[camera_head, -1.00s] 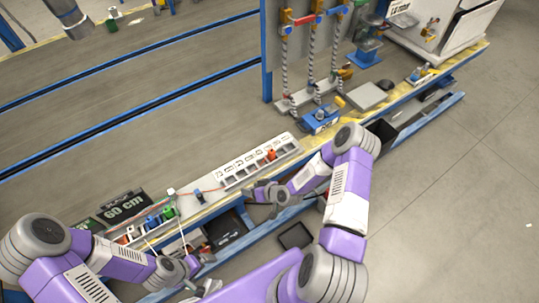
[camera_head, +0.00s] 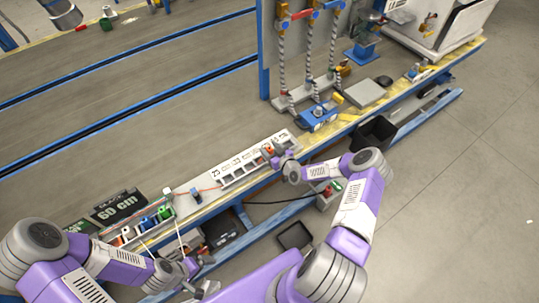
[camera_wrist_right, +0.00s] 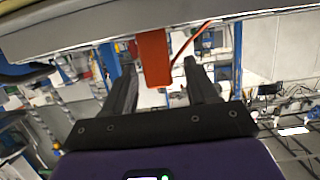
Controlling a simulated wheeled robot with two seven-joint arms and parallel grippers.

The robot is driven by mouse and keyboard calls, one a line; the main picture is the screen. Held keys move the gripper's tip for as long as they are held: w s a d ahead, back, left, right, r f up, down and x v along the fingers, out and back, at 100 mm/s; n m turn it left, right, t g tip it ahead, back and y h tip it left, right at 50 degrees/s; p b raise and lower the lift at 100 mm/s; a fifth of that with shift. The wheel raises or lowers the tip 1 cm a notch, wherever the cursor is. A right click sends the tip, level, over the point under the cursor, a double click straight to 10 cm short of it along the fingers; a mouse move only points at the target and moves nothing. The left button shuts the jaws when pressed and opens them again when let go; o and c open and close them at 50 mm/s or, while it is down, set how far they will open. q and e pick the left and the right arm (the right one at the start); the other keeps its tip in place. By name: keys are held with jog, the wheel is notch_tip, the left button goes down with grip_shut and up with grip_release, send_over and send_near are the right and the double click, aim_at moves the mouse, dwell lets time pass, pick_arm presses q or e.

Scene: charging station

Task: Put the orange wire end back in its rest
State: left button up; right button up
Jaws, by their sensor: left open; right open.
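The orange wire end (camera_head: 269,148) is at the right part of the white panel with a row of slots (camera_head: 238,165). In the right wrist view the orange end (camera_wrist_right: 153,58) is a block standing between my open fingers, with an orange wire (camera_wrist_right: 192,40) rising beside it. My right gripper (camera_head: 279,152) is at the panel's right end; its open fingers (camera_wrist_right: 163,82) stand either side of the orange block, with visible gaps. How the end sits in its slot is not clear. My left gripper (camera_head: 206,275) is open and empty at the lower left, away from the panel.
Colored spools (camera_head: 147,222) and a black 60 cm sign (camera_head: 118,206) stand left of the panel. A blue device (camera_head: 318,118) lies to its right. Black bins (camera_head: 295,236) sit below the bench edge. The conveyor behind (camera_head: 120,125) is clear.

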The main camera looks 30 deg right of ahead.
jog(key=shift+w, duration=0.25)
jog(key=c, duration=1)
